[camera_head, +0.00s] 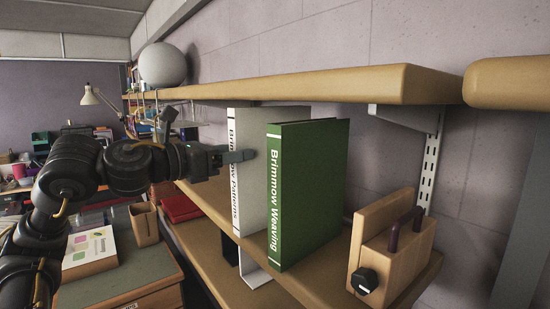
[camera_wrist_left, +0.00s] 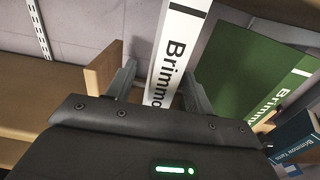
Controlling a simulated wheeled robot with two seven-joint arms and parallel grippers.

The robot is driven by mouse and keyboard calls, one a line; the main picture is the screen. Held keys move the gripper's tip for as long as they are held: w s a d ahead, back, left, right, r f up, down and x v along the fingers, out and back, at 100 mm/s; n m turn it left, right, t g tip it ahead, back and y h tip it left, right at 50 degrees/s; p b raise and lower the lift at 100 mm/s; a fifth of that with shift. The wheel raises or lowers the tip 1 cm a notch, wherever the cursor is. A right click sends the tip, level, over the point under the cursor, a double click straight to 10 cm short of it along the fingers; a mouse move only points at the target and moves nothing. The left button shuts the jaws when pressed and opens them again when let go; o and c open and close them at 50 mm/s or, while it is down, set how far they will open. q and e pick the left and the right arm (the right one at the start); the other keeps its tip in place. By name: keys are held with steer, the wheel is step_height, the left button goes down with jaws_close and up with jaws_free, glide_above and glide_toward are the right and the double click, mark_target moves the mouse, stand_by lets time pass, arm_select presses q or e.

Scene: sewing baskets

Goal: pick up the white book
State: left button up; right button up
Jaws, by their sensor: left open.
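The white book (camera_head: 256,150), with black lettering on its spine, stands upright on the wooden shelf, just left of the green book (camera_head: 315,185). My left gripper (camera_head: 238,156) is at the white book's spine, about halfway up, and hides part of the lettering. In the left wrist view, the open fingers of my left gripper (camera_wrist_left: 160,72) lie on either side of the white book's spine (camera_wrist_left: 178,50). I cannot tell whether either finger touches it. The green book also shows in that view (camera_wrist_left: 245,65), right of the right finger. My right gripper is out of view.
An upper shelf board (camera_head: 300,88) runs above the books. A wooden box with a dark handle (camera_head: 400,250) stands right of the green book. A blue book (camera_wrist_left: 297,135) is at lower right in the wrist view. A white sphere (camera_head: 162,65) sits on the upper shelf.

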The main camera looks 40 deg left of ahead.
arm_select(q)
steer(key=p+x, duration=0.3)
steer(key=x, duration=0.2)
steer(key=shift+d+f, duration=0.1)
steer(key=shift+d, duration=0.1)
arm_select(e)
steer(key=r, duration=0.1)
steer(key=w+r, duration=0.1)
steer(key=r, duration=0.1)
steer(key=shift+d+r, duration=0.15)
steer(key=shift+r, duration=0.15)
arm_select(q)
steer(key=shift+c, duration=0.8)
jaws_close()
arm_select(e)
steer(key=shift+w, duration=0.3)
